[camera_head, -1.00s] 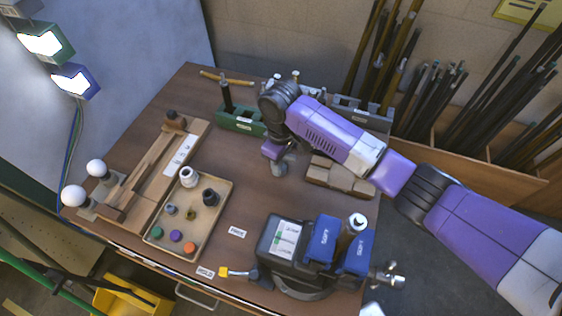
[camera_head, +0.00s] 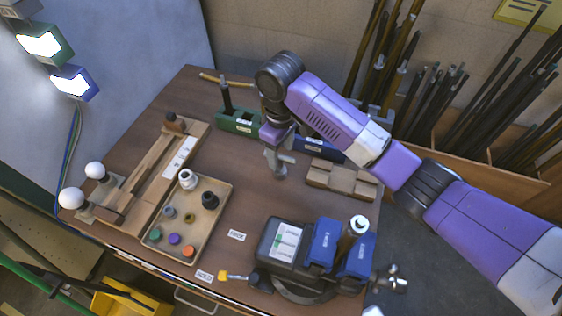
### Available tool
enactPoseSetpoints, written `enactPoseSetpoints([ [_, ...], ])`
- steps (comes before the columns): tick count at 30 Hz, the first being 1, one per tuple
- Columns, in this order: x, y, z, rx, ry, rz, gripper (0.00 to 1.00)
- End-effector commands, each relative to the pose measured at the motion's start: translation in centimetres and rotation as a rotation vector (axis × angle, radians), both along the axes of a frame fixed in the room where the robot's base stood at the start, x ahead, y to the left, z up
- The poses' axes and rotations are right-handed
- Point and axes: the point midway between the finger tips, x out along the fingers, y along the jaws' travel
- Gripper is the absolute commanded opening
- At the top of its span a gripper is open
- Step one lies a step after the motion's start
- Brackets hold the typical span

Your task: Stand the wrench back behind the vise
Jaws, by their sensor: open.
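The vise (camera_head: 283,243), a black body with blue soft jaws (camera_head: 322,245), stands at the front right of the bench. A pale-topped cylinder (camera_head: 357,226) stands up between its jaws. My gripper (camera_head: 279,170) points down, open, over the bare middle of the bench behind the vise; nothing shows between its fingers. I cannot pick out a wrench for certain. A yellow-ended tool or handle (camera_head: 232,276) lies at the vise's left front. A dark upright handle (camera_head: 226,95) stands in the green holder (camera_head: 238,121).
A blue holder (camera_head: 318,148) stands behind my gripper, and a brown wooden block (camera_head: 341,179) lies to its right. A tan tray (camera_head: 226,196) of small parts and a long wooden fixture (camera_head: 150,172) fill the left. The bench between tray and block is clear.

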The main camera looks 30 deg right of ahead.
Motion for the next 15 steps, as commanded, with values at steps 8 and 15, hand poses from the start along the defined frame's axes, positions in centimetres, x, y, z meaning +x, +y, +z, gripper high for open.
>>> enactPoseSetpoints([
  [8,0.0,0.1,4.4,0.001,-0.001,0.002,0.57],
  [15,0.0,0.0,5.4,0.000,0.000,0.000,0.57],
])
